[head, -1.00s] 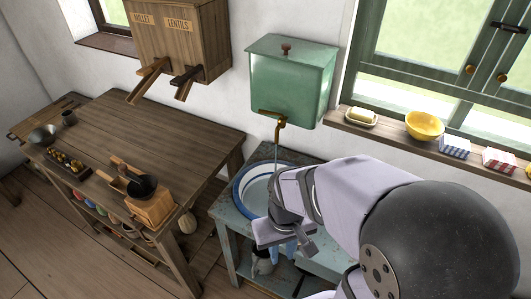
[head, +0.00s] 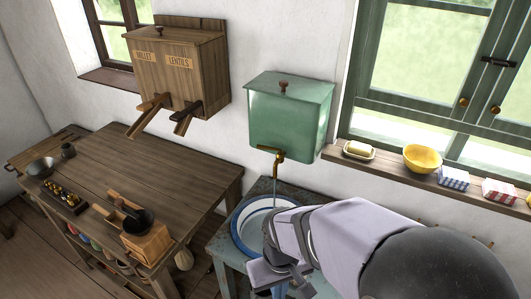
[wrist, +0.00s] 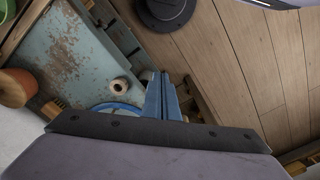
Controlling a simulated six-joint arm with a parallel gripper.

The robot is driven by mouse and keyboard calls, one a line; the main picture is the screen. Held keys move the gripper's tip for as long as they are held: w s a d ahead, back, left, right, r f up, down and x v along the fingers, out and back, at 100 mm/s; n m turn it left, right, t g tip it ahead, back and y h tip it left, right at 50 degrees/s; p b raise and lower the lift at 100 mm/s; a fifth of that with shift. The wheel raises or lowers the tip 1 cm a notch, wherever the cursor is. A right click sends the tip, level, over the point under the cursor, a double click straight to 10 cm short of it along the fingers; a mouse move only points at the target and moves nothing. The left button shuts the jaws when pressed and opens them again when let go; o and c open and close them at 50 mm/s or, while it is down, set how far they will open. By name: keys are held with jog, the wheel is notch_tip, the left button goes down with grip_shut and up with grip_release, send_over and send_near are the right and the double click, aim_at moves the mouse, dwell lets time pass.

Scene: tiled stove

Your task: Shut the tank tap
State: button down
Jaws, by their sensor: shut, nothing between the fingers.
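The green tank (head: 289,118) hangs on the wall with its lid closed. Its brass tap (head: 278,156) sits low on the front, and a thin pale stream seems to fall from it into the white, blue-rimmed basin (head: 240,238) below. My gripper (head: 282,291) is low in the head view, below the tap and apart from it, near the basin's front. My arm hides part of the basin. In the wrist view, the blue fingers (wrist: 160,78) are together with nothing between them.
A blue-grey worn stand (head: 228,262) holds the basin. A wooden worktable (head: 150,170) is at left, under a millet and lentils dispenser (head: 178,75). The window sill (head: 385,170) at right holds a butter dish, a yellow bowl (head: 422,158) and small checked boxes.

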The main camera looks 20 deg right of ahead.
aim_at(263, 148)
jog(key=a+f+n+b, duration=0.2)
jog(key=a+f+b, duration=0.1)
jog(key=a+f, duration=0.15)
jog(key=w+d+r+n+t+h+b, duration=0.2)
jog(key=w+d+n+t+h+b, duration=0.25)
jog(key=w+n, duration=0.55)
jog(key=w+r+n+t+h+p, duration=0.2)
jog(key=w+r+n+t, duration=0.7)
jog(key=w+r+n, duration=0.5)
notch_tip(263, 148, up, 4)
jog(key=n+h, duration=0.1)
jog(key=n, duration=0.3)
jog(key=shift+d+f, duration=0.25)
jog(key=shift+d, duration=0.1)
jog(key=shift+w+d+t, duration=0.1)
jog(key=shift+w+t, duration=0.15)
jog(key=p+x, duration=0.4)
jog(key=x, duration=0.9)
jog(key=shift+w+d+f+p, duration=0.2)
jog(key=shift+w+p, duration=0.1)
jog(key=shift+p, duration=0.1)
jog(key=shift+w, duration=0.1)
